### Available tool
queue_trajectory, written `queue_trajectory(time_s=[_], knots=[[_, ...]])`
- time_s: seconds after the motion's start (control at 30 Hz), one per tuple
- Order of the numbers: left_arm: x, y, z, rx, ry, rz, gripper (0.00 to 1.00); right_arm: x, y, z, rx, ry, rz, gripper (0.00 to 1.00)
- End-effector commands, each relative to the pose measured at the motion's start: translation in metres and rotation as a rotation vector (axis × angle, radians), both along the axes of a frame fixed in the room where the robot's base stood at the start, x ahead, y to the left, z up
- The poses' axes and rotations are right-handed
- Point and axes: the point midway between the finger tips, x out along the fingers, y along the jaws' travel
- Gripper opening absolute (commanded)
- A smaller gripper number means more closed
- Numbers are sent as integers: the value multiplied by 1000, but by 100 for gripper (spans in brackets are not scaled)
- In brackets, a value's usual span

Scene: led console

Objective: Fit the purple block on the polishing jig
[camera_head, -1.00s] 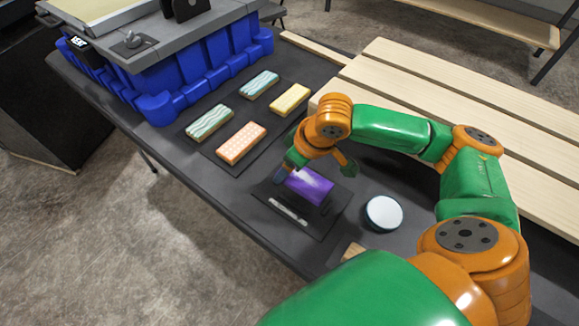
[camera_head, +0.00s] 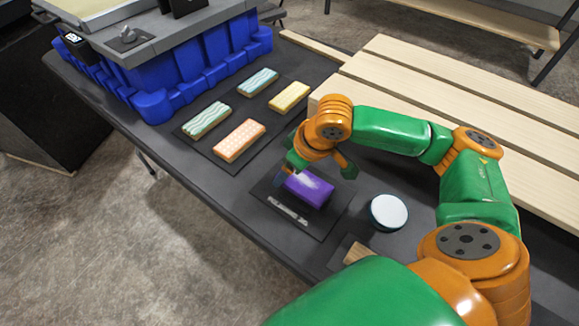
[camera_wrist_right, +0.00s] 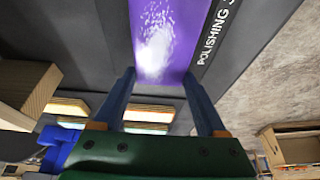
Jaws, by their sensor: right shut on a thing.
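The purple block (camera_head: 309,191) has a whitish smudge on its top. It lies over the dark polishing pad (camera_head: 270,188), at or very near its surface; I cannot tell whether it is fully seated. A jig separate from the pad cannot be made out. My right gripper (camera_head: 312,172) reaches over the block from behind and is shut on it. In the right wrist view, the blue fingers (camera_wrist_right: 158,75) stand on both sides of the purple block (camera_wrist_right: 165,38), beside a white "POLISHING" label (camera_wrist_right: 217,36). My left gripper is not in view.
A dark mat (camera_head: 187,137) holds several patterned blocks, including an orange one (camera_head: 240,141). A blue bin-like base (camera_head: 185,75) stands at the back left. A round white-topped thing (camera_head: 388,212) is right of the pad. Wooden slats (camera_head: 460,85) lie behind my arm.

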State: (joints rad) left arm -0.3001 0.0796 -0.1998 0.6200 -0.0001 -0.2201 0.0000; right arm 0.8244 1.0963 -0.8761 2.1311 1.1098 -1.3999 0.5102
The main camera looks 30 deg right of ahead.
Motion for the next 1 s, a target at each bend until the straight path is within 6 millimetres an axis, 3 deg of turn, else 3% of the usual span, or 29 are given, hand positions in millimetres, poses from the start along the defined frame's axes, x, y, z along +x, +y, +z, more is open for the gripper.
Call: queue_trajectory(time_s=[1.0], knots=[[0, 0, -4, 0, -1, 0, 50, 0, 0, -12, 1, 0, 0, 9]])
